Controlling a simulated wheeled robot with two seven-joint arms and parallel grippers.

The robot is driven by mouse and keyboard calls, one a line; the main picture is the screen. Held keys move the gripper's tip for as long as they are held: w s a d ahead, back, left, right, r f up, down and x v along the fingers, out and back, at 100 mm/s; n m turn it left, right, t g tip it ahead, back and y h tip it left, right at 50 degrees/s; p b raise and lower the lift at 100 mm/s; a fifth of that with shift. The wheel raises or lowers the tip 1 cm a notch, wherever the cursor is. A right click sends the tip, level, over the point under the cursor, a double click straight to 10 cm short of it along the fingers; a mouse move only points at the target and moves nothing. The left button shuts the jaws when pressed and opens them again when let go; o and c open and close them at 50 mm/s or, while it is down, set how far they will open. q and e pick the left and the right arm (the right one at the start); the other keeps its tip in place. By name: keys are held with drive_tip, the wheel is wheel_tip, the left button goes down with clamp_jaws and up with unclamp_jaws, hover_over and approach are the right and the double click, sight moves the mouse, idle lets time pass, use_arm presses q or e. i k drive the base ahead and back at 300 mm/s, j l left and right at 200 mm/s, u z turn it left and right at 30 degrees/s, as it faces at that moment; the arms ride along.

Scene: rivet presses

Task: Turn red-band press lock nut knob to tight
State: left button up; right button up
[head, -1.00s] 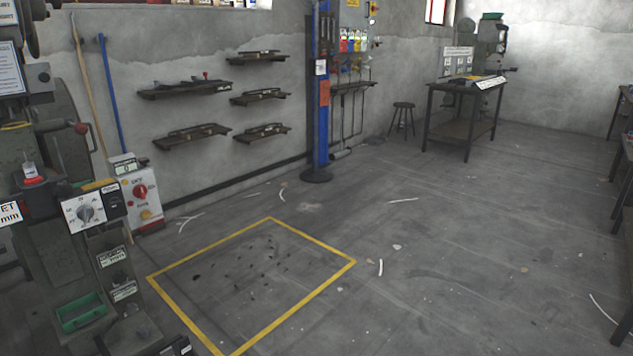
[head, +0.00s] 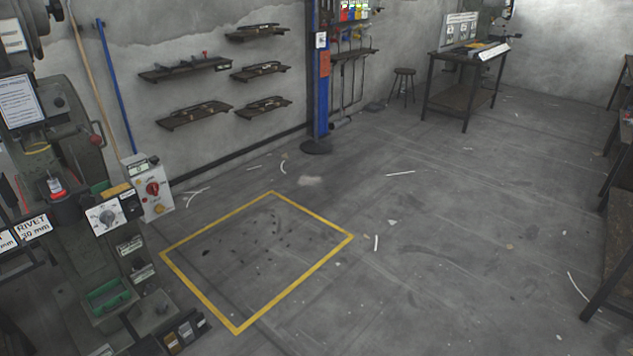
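A grey-green press (head: 75,260) stands at the left edge of the head view. On its front is a white dial plate with a round grey knob (head: 107,216); the dial's markings are too small to read. A red part with a small clear piece (head: 55,187) sits above and left of the dial. Another press (head: 490,18) stands far off on a table at the back right. I cannot make out a red band on either press, nor tell which knob is the lock nut. Neither of my grippers shows.
A control box (head: 153,190) with red and orange knobs stands beside the near press. A yellow floor outline (head: 296,287) encloses bare floor with dark specks. A blue post (head: 319,80), stool (head: 403,86) and table (head: 462,97) stand farther back. Open floor fills the middle and right.

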sight(133, 206)
drive_tip(key=i+j+u, duration=0.1)
drive_tip(key=u, duration=0.25)
drive_tip(key=i+u, duration=0.2)
drive_tip(key=u, duration=0.2)
drive_tip(key=i+u, duration=0.15)
drive_tip(key=u, duration=0.2)
